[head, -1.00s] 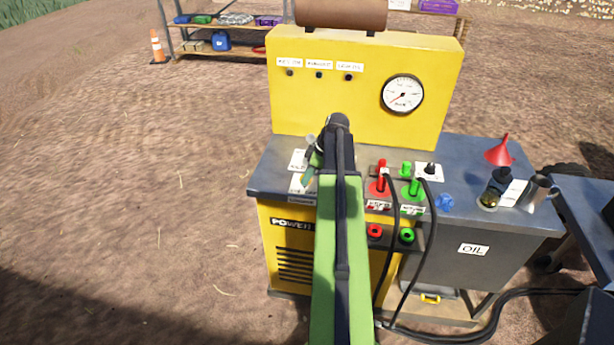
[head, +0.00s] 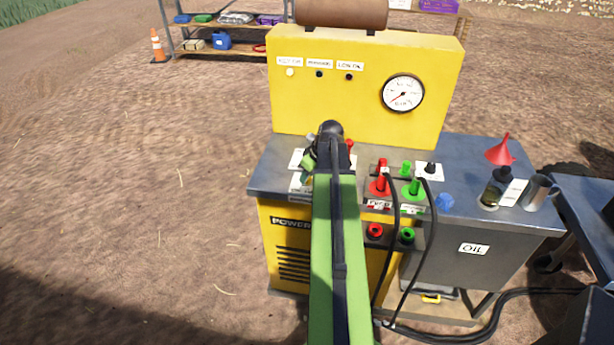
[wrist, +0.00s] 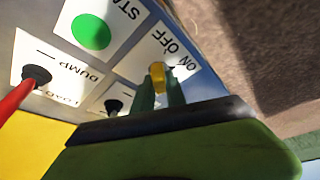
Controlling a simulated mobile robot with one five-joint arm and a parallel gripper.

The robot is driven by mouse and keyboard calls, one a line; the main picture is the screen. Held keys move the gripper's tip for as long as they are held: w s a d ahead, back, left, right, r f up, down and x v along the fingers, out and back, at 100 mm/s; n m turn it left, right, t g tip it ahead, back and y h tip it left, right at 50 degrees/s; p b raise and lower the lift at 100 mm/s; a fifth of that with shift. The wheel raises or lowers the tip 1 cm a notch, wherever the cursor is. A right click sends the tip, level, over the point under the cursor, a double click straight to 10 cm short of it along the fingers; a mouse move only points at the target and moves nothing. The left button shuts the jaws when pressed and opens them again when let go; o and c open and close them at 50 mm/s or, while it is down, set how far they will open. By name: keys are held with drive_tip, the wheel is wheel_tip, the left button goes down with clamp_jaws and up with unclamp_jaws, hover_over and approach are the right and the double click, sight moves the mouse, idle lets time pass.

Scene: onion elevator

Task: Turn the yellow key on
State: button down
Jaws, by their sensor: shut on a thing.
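The yellow key (wrist: 157,72) shows in the wrist view, upright on a white label marked ON and OFF. My gripper (wrist: 161,92) is shut on the yellow key, with a green finger on each side of it. In the head view my gripper (head: 307,168) is at the left part of the machine's grey top, and my arm partly covers it. The key is too small and hidden to make out there. The left lamp (head: 290,72) on the yellow panel, under a label that seems to read KEY ON, is lit white.
A green START button (wrist: 91,32) and a red-handled lever (wrist: 16,98) at a DUMP label are near the key. Red plugs (head: 380,186) and green plugs (head: 412,190) with black cables, a red funnel (head: 500,150) and a metal cup (head: 537,192) stand to the right.

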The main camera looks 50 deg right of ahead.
idle(0.3)
drive_tip(key=c, duration=1.4)
unclamp_jaws()
drive_tip(key=shift+o, duration=0.2)
drive_tip(key=p+v, duration=1.6)
drive_tip(key=v, duration=0.1)
drive_tip(key=shift+r, duration=0.25)
drive_tip(key=shift+s, duration=0.1)
